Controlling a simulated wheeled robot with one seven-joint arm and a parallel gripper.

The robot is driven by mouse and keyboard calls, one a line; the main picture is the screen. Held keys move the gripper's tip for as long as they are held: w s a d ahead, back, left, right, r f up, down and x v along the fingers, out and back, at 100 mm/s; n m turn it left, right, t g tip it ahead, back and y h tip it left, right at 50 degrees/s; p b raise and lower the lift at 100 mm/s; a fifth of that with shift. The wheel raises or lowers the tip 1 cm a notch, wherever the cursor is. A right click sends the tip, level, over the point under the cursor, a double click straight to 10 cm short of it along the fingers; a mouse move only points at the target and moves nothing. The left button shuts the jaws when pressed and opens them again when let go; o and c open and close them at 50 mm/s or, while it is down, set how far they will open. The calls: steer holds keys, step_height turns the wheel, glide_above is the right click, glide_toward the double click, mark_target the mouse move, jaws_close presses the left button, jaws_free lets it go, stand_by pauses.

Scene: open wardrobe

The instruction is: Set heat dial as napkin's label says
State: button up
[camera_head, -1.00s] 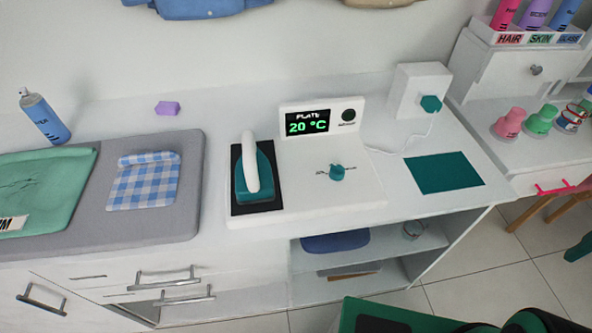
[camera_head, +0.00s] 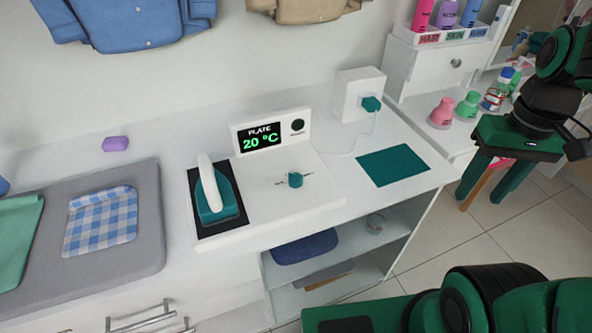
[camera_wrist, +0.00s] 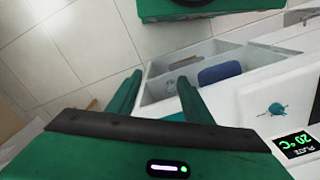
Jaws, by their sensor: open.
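The teal heat dial (camera_head: 295,180) sits on the white ironing station, below a display (camera_head: 262,139) reading "PLATE 20 °C". The dial also shows in the wrist view (camera_wrist: 276,109), beside the display (camera_wrist: 294,145). A teal iron (camera_head: 217,197) with a white handle rests on the black plate at the station's left. A blue checked napkin (camera_head: 100,222) lies on the grey board; I cannot see a label on it. My gripper (camera_head: 487,197) is open and empty at the right, well apart from the dial. Its two green fingers also show in the wrist view (camera_wrist: 157,97).
A white box with a teal plug (camera_head: 371,104) stands behind a teal mat (camera_head: 393,166). Pink and green bottles (camera_head: 443,112) stand on the right counter. Open shelves (camera_head: 345,260) lie below the counter. Clothes (camera_head: 130,20) hang above. A purple block (camera_head: 115,144) lies at the back.

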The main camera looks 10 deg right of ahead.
steer(key=w+a+r+n, duration=0.1)
steer(key=w+a+n, duration=0.7)
steer(key=w+n, duration=0.1)
steer(key=n, duration=1.7)
glide_toward(296, 173)
steer(key=shift+t, duration=0.3)
step_height(296, 173, down, 9)
steer(key=shift+s+f, duration=0.1)
steer(key=shift+f, duration=0.1)
steer(key=c, duration=1)
